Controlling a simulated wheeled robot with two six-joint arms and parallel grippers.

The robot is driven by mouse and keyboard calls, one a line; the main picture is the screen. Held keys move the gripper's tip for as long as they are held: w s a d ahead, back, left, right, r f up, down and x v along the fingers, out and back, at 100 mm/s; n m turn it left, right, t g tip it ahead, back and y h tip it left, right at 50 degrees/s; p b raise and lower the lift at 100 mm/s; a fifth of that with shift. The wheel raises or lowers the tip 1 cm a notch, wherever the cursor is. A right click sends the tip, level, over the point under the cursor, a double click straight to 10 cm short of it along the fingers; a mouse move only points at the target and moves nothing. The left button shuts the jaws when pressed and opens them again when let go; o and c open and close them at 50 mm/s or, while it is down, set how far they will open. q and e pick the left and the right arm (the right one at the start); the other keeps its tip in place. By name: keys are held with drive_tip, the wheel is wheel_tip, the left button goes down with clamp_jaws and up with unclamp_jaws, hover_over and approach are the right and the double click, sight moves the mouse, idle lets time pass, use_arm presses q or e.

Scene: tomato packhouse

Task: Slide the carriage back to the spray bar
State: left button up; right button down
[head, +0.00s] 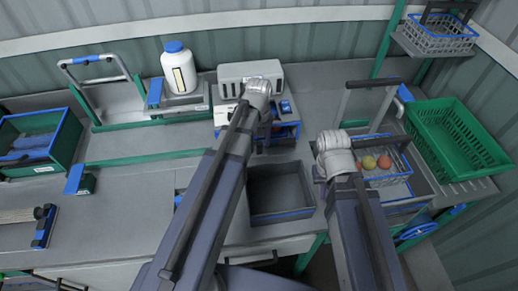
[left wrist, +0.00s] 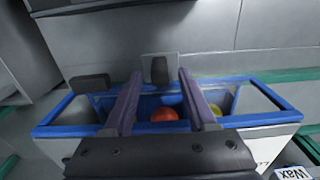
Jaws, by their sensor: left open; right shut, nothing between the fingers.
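The carriage is a blue-rimmed tray (left wrist: 75,110), in the left wrist view, holding a red tomato (left wrist: 164,115) and a yellow one (left wrist: 212,109). In the head view its blue edge (head: 292,125) shows in front of a pale slotted housing (head: 236,72), with much of it behind my left arm. My left gripper (left wrist: 159,78) is open over the carriage; an upright grey plate with a dark knob (left wrist: 160,68) appears between its fingertips. I cannot tell whether they touch. I cannot make out the spray bar itself.
A dark open bin (head: 279,217) lies in front of the carriage. A white blue-capped bottle (head: 179,69) stands left of the housing. A blue-rimmed tomato crate (head: 392,181) and a green crate (head: 455,140) are at the right. The bench at left centre (head: 130,215) is mostly clear.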

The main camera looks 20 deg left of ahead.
use_arm(q)
drive_tip(key=shift+f+b, duration=0.35)
drive_tip(key=shift+f, duration=0.4)
clamp_jaws()
idle(0.9)
